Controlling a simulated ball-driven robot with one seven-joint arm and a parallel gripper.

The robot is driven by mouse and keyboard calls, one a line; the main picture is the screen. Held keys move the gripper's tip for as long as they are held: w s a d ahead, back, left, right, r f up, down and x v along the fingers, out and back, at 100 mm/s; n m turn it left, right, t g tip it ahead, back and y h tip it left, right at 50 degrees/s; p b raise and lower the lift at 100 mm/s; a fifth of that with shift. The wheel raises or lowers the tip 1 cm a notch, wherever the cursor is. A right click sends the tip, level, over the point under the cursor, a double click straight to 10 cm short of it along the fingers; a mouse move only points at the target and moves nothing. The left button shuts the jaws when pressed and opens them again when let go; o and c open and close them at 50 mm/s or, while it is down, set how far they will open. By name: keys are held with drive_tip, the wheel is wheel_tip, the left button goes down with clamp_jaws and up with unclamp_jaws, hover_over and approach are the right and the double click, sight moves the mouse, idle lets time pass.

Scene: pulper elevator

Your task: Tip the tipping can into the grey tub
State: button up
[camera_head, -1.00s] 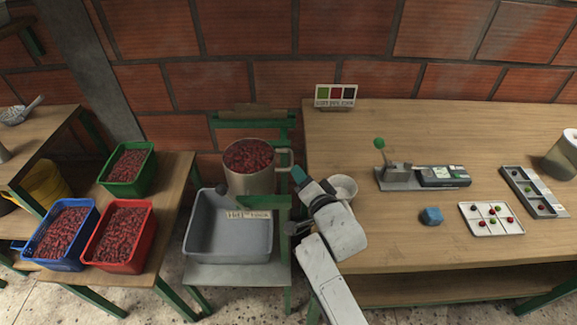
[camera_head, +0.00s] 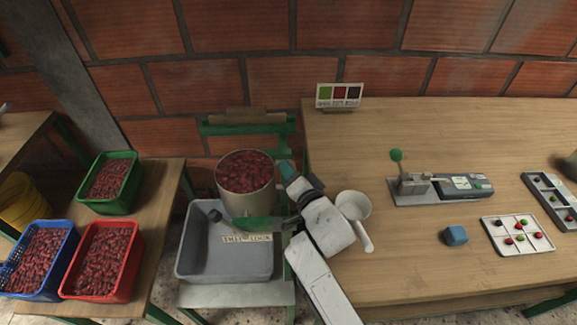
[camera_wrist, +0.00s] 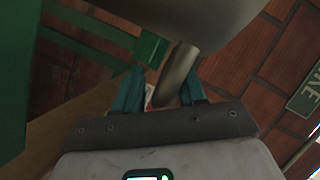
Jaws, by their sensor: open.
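The tipping can (camera_head: 246,198) is a metal can full of red cherries. It stands upright on a green frame behind and above the grey tub. The grey tub (camera_head: 225,272) is an empty-looking open basin with a label on its rim. My gripper (camera_head: 287,172) is at the can's right side, where the handle is; in the head view it hides the handle. In the wrist view my gripper (camera_wrist: 160,88) has its teal fingers apart, with the metal handle (camera_wrist: 178,72) between them. I cannot tell whether a finger touches it. The can's body (camera_wrist: 200,18) fills the top.
Green (camera_head: 107,185), blue (camera_head: 38,262) and red (camera_head: 103,262) crates of cherries stand on the left bench.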

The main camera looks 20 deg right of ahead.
drive_tip(key=shift+w, duration=0.1)
drive_tip(key=shift+c, duration=0.5)
drive_tip(key=shift+c, duration=0.7)
clamp_jaws()
drive_tip(key=shift+f, duration=0.1)
